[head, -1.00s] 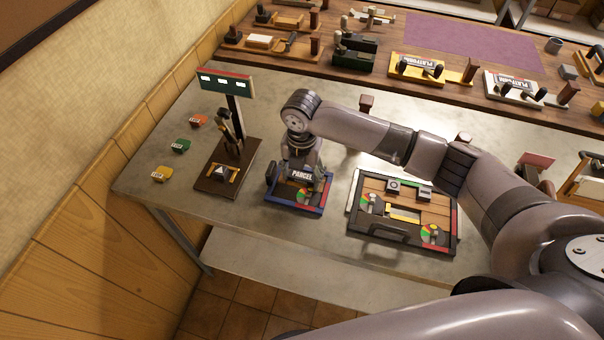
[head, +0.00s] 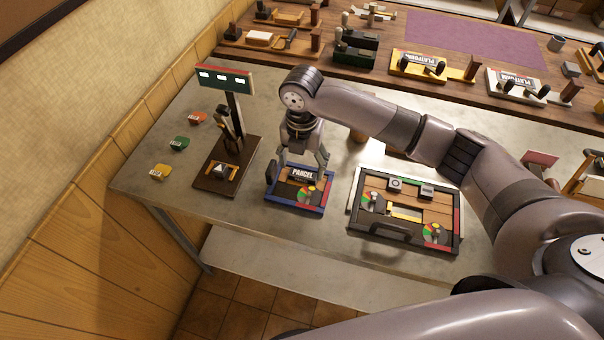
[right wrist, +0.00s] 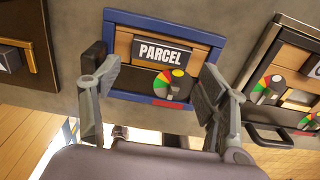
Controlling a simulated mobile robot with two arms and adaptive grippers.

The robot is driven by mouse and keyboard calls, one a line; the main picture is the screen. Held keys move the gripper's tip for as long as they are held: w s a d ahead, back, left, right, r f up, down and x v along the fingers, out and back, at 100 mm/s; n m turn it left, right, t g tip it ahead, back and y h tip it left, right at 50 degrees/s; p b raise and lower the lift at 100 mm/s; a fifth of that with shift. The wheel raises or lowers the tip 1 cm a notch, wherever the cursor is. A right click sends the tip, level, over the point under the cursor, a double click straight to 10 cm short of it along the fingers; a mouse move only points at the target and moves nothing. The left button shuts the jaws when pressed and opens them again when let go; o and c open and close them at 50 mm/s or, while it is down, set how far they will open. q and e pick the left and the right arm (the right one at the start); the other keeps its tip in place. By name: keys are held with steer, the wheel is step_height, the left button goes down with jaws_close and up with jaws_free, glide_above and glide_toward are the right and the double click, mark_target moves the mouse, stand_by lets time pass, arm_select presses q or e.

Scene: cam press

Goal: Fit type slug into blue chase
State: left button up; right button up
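The type slug (head: 303,174), a dark block lettered PARCEL, lies inside the blue chase (head: 284,204) on the grey table. In the right wrist view the slug (right wrist: 159,53) lies level within the blue chase (right wrist: 166,20), against wooden filler and above a coloured dial. I cannot tell how deep it sits. My right gripper (head: 303,166) is above the chase. In the right wrist view its fingers (right wrist: 157,92) are spread wide, apart from the slug, with nothing between them. My left gripper is out of view.
A larger black-framed chase (head: 447,247) with dials and a handle lies to the right. A stand with a sign (head: 224,79) is at left, beside several small coloured tags (head: 179,143). The table's front edge is close to the blue chase.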

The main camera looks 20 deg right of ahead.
mark_target(302, 176)
step_height(302, 176, up, 8)
steer(key=b, duration=0.1)
stand_by(0.6)
